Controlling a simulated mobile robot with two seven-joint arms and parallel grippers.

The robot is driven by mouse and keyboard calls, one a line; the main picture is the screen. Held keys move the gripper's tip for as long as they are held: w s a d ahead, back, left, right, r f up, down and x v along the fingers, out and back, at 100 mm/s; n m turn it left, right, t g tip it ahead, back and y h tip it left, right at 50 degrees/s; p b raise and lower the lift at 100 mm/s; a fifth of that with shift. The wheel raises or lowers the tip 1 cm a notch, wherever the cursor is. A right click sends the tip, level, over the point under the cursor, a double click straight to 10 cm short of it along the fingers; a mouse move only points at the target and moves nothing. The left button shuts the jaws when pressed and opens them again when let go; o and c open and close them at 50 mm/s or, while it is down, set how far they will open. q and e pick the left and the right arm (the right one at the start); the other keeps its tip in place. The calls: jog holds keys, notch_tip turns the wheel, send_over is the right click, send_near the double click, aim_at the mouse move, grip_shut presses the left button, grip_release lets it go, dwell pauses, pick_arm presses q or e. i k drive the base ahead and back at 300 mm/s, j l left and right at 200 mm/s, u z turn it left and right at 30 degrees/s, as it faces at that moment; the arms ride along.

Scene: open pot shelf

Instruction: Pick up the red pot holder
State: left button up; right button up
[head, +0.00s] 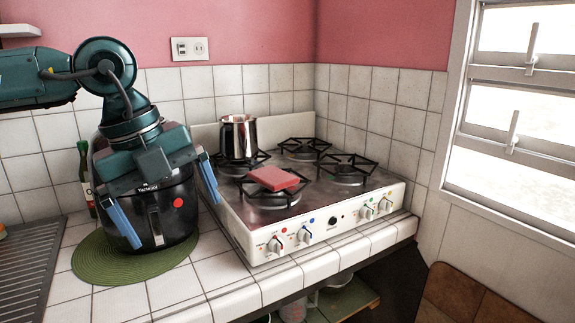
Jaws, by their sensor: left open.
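The red pot holder (273,179) lies flat on top of the front left burner grate of the white stove (335,218). My left gripper (167,210) is open and empty, with its two blue fingers spread wide and pointing down. It is in front of the black air fryer in the picture, to the left of the stove and the pot holder, and apart from the pot holder. The gripper and arm hide part of the air fryer. My right gripper is not in view.
A black air fryer (178,216) stands on a round green mat (92,263). A steel pot (239,138) stands on the back left burner, behind the pot holder. A dark bottle (84,165) is left of the fryer. The right burners are clear.

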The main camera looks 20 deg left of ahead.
aim_at(274, 178)
jog(key=i, duration=1.3)
